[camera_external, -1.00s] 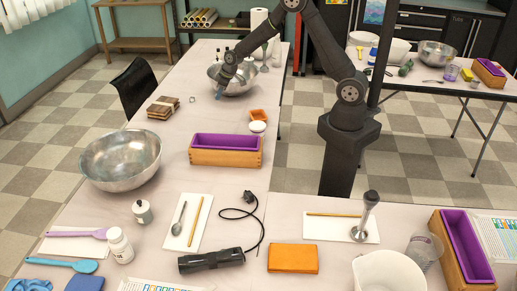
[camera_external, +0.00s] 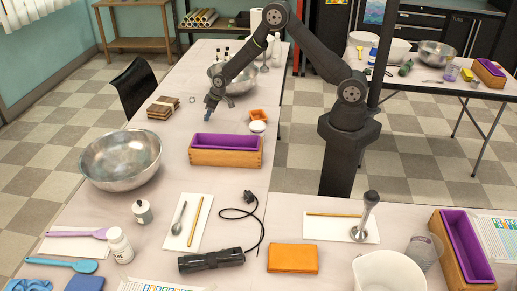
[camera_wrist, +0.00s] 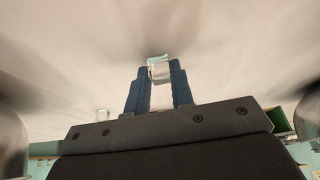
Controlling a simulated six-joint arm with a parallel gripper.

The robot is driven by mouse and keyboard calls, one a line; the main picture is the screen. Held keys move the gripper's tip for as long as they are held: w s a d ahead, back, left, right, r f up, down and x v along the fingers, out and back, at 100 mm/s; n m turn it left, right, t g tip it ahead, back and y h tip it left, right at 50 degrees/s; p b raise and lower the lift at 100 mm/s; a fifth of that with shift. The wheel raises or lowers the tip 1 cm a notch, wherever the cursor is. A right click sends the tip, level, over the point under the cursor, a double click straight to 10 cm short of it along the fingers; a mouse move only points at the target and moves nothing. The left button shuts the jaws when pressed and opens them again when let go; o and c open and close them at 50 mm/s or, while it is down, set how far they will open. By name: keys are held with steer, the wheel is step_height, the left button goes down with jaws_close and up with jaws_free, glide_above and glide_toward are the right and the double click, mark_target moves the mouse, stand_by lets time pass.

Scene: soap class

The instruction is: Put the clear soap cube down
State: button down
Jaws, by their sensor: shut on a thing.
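The clear soap cube (camera_wrist: 159,68) is between the two blue fingertips of my gripper (camera_wrist: 161,78) in the wrist view. My gripper is shut on it, with pale table surface behind. In the external view my gripper (camera_external: 208,115) hangs low over the far part of the long table (camera_external: 178,122), left of the small orange dish. The held cube is too small to make out there, and its gap to the table cannot be told.
A small clear piece (camera_external: 192,100) lies left of my gripper. Brown soap bars (camera_external: 163,107) are further left. The orange dish (camera_external: 258,115), white bowl (camera_external: 257,127) and purple-lined mold (camera_external: 226,151) stand right and in front. Steel bowls are behind (camera_external: 238,84) and front left (camera_external: 121,160).

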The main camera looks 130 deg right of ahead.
steer(key=shift+f, duration=0.15)
steer(key=c, duration=1.3)
jaws_free()
steer(key=shift+o, duration=0.2)
steer(key=v, duration=1.1)
steer(key=shift+r, duration=0.25)
steer(key=shift+o, duration=0.6)
steer(key=shift+s+a+r, duration=0.15)
steer(key=shift+s+r, duration=0.05)
steer(key=shift+r, duration=0.15)
